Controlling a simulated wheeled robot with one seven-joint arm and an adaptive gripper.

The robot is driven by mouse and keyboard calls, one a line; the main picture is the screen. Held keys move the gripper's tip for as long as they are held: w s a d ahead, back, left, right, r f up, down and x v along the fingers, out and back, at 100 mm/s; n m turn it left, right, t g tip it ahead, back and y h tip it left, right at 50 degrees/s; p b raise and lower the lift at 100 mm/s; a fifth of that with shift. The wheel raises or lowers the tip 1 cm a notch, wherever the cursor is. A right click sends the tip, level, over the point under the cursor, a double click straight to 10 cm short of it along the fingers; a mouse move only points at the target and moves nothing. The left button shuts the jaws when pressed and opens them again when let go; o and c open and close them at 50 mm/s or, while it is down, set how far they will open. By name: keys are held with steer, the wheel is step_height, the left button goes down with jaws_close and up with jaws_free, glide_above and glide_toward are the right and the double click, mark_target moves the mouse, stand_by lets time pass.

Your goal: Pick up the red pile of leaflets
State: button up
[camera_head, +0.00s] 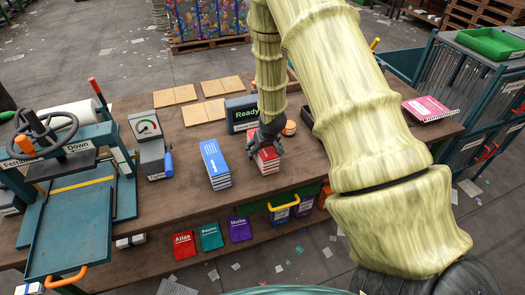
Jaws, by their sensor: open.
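The red pile of leaflets (268,165) stands on the wooden table, near its middle, with white layers showing on its side. My gripper (264,147) is open and comes down from above at the pile's top and back end. The fingers cover part of the pile, so I cannot tell whether they touch it. A blue pile of leaflets (215,165) stands to the left, apart from the red pile.
A display reading "Ready" (243,112) stands behind the gripper, with an orange round object (289,128) to its right. A gauge device (150,145) and a press (75,200) stand left. A pink notebook (429,108) lies right. Bare table (190,205) lies in front.

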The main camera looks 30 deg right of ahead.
steer(key=c, duration=1.2)
steer(key=shift+c, duration=1)
steer(key=shift+w+r, duration=0.1)
steer(key=shift+r, duration=0.05)
